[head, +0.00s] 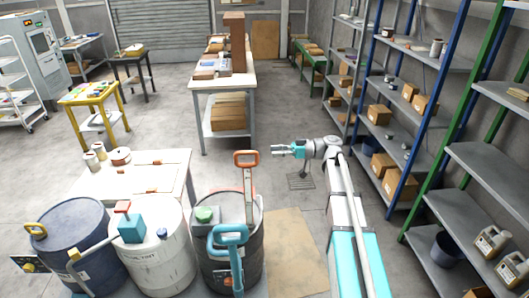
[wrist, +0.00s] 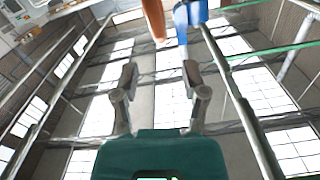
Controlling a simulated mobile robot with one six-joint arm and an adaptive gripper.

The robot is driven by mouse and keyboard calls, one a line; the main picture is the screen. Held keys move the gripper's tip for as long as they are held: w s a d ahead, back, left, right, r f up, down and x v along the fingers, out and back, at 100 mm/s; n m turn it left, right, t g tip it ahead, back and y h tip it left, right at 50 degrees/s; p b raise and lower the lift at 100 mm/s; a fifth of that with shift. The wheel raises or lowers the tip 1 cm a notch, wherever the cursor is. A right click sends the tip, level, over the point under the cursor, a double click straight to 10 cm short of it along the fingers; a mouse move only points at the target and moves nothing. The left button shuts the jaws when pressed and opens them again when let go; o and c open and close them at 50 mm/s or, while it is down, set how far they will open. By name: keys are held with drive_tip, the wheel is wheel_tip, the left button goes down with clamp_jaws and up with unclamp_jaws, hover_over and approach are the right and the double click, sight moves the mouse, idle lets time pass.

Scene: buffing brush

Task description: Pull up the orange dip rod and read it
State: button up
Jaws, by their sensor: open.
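The orange dip rod handle (head: 246,159) is a loop on top of a pale flat rod (head: 248,195). The rod stands upright in the dark grey drum (head: 256,262), and its lower part is hidden inside. My gripper (head: 277,150) is open and empty, to the right of the handle at about its height. A gap shows between them. In the wrist view my gripper's two fingers (wrist: 161,76) are spread with nothing between them. An orange piece (wrist: 155,18), likely the handle, hangs at the top edge beyond the fingers. I cannot read any marks on the rod.
A teal pump handle (head: 228,238) and a green cap (head: 205,214) are on the same drum. A white drum (head: 155,258) and a blue drum (head: 75,240) stand to the left. Shelves (head: 485,165) line the right.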

drive_tip(key=shift+d, duration=0.95)
drive_tip(key=s+a+f+m+h+b, duration=0.2)
drive_tip(key=s+f+m+h, duration=0.25)
drive_tip(key=f, duration=0.35)
drive_tip(key=s+a+f+m+h+b, duration=0.1)
drive_tip(key=s+f+m+h, duration=0.3)
drive_tip(key=s+f, duration=0.3)
drive_tip(key=s+d+f+m+h+b, duration=0.3)
drive_tip(key=s+d+f+m+h, duration=0.4)
drive_tip(key=s+f+h, duration=0.2)
drive_tip(key=shift+d+f, duration=0.2)
drive_tip(key=shift+f, duration=0.1)
drive_tip(key=shift+s+h, duration=0.15)
drive_tip(key=shift+h, duration=0.1)
idle(1.9)
